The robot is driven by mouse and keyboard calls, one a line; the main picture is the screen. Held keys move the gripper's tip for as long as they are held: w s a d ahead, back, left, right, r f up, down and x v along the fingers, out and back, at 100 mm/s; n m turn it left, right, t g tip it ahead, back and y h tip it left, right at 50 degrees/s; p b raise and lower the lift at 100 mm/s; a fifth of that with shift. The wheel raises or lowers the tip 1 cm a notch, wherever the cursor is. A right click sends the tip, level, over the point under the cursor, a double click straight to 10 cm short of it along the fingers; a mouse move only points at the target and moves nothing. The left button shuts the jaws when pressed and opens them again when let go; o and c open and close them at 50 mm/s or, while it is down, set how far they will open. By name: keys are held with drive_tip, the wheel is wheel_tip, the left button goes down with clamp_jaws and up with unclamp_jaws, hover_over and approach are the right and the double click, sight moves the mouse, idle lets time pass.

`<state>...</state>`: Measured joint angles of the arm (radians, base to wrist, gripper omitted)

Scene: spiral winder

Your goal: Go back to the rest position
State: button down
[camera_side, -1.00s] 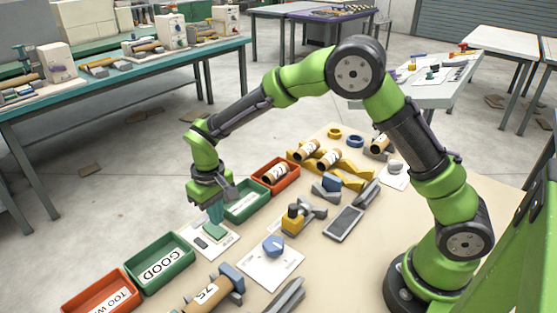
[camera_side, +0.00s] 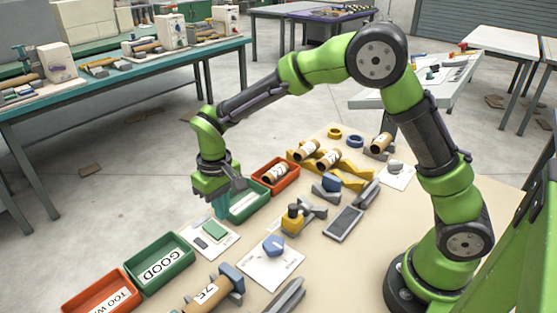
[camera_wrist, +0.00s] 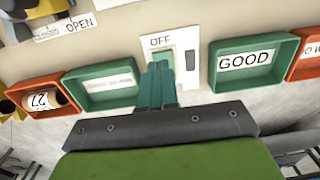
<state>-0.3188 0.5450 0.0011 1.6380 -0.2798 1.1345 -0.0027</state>
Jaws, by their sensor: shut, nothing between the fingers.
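My gripper (camera_side: 220,207) has teal fingers pointing down, shut and empty. In the side view it hangs just above the table, between the white panel with a green button (camera_side: 214,230) and the green bin (camera_side: 247,203) behind it. In the wrist view my shut fingers (camera_wrist: 157,72) point at the panel marked OFF (camera_wrist: 157,41) and cover part of its green pad. A dark block (camera_wrist: 190,60) sits beside that pad.
The GOOD bin (camera_side: 187,262) and a red bin (camera_side: 78,295) stand toward the front left. A red bin with a tube (camera_side: 259,178) stands behind. The air above the table is open.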

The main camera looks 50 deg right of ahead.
drive_tip(key=s+d+r+m+t+y, duration=0.1)
drive_tip(key=s+d+r+m+t, duration=0.1)
drive_tip(key=s+d+r, duration=0.3)
drive_tip(key=s+d+r+m+t, duration=0.2)
drive_tip(key=s+d+r+t, duration=0.3)
drive_tip(key=s+r, duration=0.6)
drive_tip(key=s+d, duration=0.1)
drive_tip(key=s, duration=0.2)
drive_tip(key=shift+s+d+r+y, duration=0.15)
drive_tip(key=shift+y, duration=0.25)
